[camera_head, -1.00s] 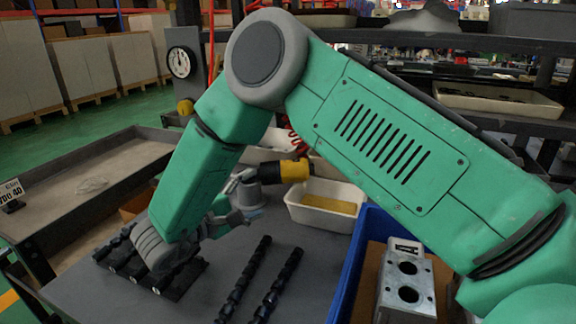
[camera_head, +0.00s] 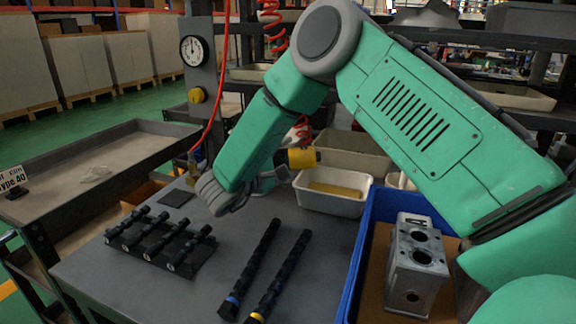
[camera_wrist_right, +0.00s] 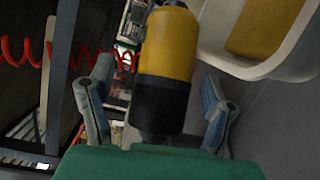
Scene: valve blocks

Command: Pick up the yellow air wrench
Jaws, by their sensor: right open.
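The yellow air wrench (camera_head: 301,158) shows in the head view as a yellow cylinder with a dark part at its left, behind my right forearm. In the right wrist view the wrench (camera_wrist_right: 167,45) has a yellow body and a black lower part, lying between the two fingers. My right gripper (camera_head: 283,174) is close to the wrench, partly hidden by its own wrist. In the right wrist view the gripper (camera_wrist_right: 157,72) is open, with visible gaps between the wrench and both fingers. My left gripper is not in view.
A white bin (camera_head: 333,201) stands right of the wrench. A blue crate (camera_head: 352,265) holds a metal valve block (camera_head: 417,262). Black rods (camera_head: 266,275) and a black rack (camera_head: 160,243) lie on the grey table (camera_head: 190,290). A red coiled hose (camera_wrist_right: 60,55) hangs left of the wrench.

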